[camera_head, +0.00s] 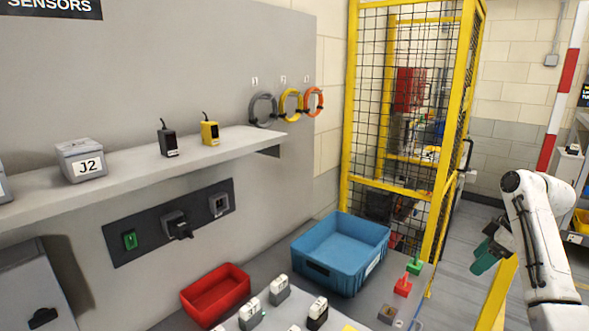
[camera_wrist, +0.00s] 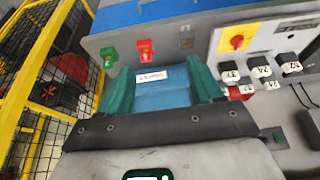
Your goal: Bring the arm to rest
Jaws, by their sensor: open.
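My gripper (camera_head: 486,257) has dark green fingers and hangs at the right of the head view, out past the bench edge and apart from the bench things. My white arm bends down from its elbow beside it. In the wrist view the two fingers of my gripper (camera_wrist: 160,78) are spread apart. No object is held between them. A blue bin (camera_wrist: 160,100) with a white label shows beyond and between the fingers; it also shows in the head view (camera_head: 318,268), where it stands empty on the bench.
A yellow-framed mesh cage (camera_head: 357,120) stands behind the bench. A yellow post (camera_head: 497,296) is close below my gripper. A red bin (camera_head: 216,306) and several small white-topped parts are on the bench. Green (camera_head: 415,266) and red (camera_head: 402,286) pieces stand near its right edge.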

